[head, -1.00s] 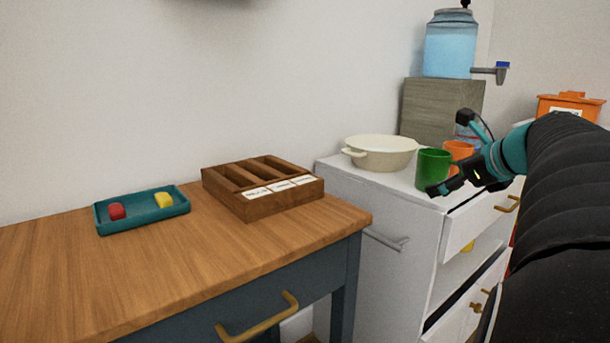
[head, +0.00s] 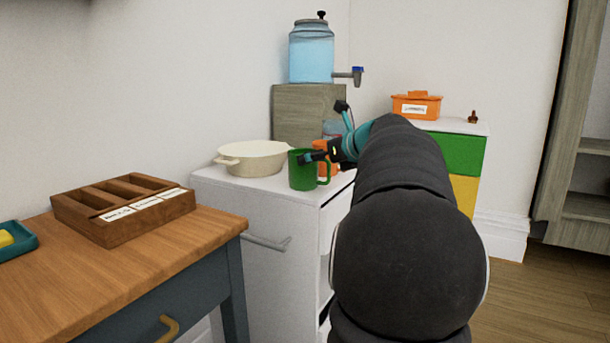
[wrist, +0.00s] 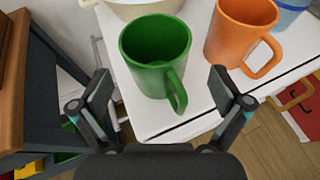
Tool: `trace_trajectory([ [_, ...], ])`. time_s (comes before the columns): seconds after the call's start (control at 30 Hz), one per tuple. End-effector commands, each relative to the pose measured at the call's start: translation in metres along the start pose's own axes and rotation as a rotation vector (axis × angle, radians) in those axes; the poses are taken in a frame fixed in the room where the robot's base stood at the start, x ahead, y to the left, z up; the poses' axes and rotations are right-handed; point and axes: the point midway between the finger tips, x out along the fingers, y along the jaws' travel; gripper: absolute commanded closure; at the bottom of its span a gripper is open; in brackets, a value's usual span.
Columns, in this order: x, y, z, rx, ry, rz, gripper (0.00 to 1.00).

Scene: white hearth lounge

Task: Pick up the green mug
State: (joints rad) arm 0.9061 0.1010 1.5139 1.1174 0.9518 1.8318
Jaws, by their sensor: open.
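The green mug (head: 303,172) stands upright near the front corner of the white cabinet top. In the wrist view the green mug (wrist: 155,53) is ahead of my gripper, with its handle toward me and slightly right. My gripper (wrist: 162,95) is open and empty, its two fingers on either side of the line to the handle. In the head view my gripper (head: 312,158) is beside the mug at its right, and my arm hides part of it.
An orange mug (wrist: 240,32) stands close right of the green mug. A cream bowl (head: 256,160) is behind left, and a water dispenser (head: 311,52) stands on a wooden block (head: 300,112) at the back. A wooden sorter (head: 125,207) is on the table at left.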

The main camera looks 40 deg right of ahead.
Motion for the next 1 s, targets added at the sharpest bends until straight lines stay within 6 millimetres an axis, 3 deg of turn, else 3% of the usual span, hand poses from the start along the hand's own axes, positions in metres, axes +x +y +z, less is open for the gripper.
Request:
trace_trajectory([
  [0.17,0.013,0.002,0.001,-0.001,0.001,0.001,0.0],
  [0.4,0.046,0.006,0.004,-0.001,0.003,0.002,0.0],
  [0.67,0.051,0.005,0.005,-0.001,0.001,-0.001,0.0],
  [0.73,0.051,0.005,0.005,-0.001,0.001,-0.001,0.1],
  [0.97,0.051,0.005,0.005,-0.001,0.001,-0.001,0.68],
  [1.0,0.051,0.005,0.005,-0.001,0.0,-0.001,0.7],
])
